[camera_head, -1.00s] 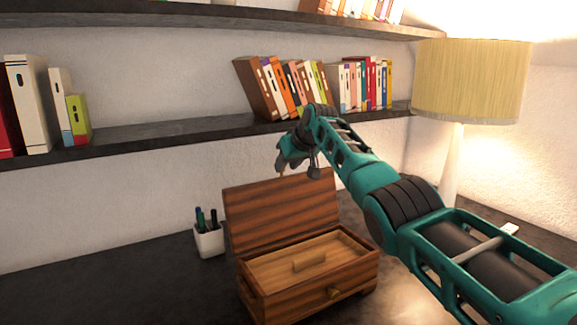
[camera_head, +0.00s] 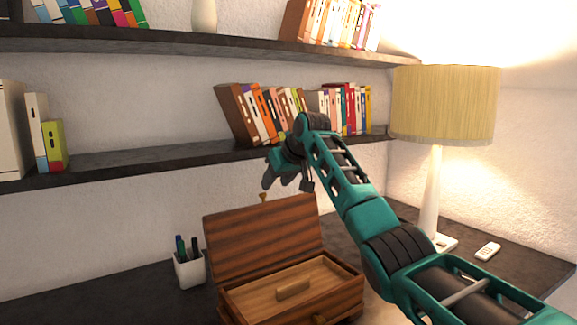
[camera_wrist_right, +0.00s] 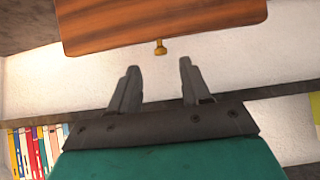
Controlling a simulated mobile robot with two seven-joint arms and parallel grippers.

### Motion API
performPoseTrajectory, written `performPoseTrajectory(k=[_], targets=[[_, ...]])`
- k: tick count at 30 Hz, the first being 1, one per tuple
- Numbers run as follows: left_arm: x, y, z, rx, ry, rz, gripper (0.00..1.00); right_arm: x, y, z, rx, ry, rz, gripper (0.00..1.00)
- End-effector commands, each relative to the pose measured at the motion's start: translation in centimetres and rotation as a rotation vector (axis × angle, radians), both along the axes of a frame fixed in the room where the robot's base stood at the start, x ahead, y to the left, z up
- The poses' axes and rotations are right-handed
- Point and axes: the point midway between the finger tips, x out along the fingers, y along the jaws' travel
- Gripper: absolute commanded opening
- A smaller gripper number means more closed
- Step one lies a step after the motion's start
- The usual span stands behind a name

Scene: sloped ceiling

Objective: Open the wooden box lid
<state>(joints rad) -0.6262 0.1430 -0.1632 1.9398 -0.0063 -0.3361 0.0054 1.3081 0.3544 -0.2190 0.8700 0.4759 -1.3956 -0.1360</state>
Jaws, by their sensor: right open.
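The wooden box (camera_head: 290,290) stands on the dark desk with its lid (camera_head: 262,238) raised and leaning back, upright behind the box. A light wood inner tray with a small handle (camera_head: 293,288) shows inside. A small brass knob (camera_head: 263,197) sits at the lid's top edge. My right gripper (camera_head: 286,185) is above the lid, near the knob and apart from it. In the right wrist view the jaws (camera_wrist_right: 157,82) are open and empty, with the lid (camera_wrist_right: 160,20) and its knob (camera_wrist_right: 160,47) just beyond the fingertips. My left gripper is not in view.
A white pen cup (camera_head: 189,268) stands left of the box. A lamp (camera_head: 440,110) and a white remote (camera_head: 487,252) are on the right of the desk. Shelves (camera_head: 140,155) with books (camera_head: 265,112) run along the wall behind my right gripper.

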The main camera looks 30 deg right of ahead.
Motion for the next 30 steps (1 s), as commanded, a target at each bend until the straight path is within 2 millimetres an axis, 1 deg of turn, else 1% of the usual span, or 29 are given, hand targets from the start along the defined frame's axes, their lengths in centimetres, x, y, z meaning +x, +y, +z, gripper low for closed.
performPoseTrajectory(k=[6, 10, 13, 17, 23, 25, 30], targets=[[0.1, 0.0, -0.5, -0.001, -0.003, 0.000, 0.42, -2.7, -0.2, 2.9, 0.000, -0.006, 0.000, 0.47], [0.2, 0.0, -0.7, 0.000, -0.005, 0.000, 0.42, -4.0, -0.4, 4.3, 0.001, -0.005, -0.001, 0.47], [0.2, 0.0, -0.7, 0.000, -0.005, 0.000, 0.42, -4.6, -0.4, 4.9, 0.000, -0.003, -0.001, 0.47], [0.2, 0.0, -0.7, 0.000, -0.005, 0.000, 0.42, -5.0, -0.4, 5.3, 0.000, -0.002, 0.000, 0.47], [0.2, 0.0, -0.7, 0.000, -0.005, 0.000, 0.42, -5.0, -0.4, 5.4, 0.000, -0.002, 0.000, 0.47], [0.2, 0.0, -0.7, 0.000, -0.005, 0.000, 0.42, -5.0, -0.4, 5.4, 0.001, -0.002, -0.001, 0.44], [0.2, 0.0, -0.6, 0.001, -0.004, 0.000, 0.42, -5.3, -1.0, 4.7, 0.001, -0.014, -0.028, 0.44]])
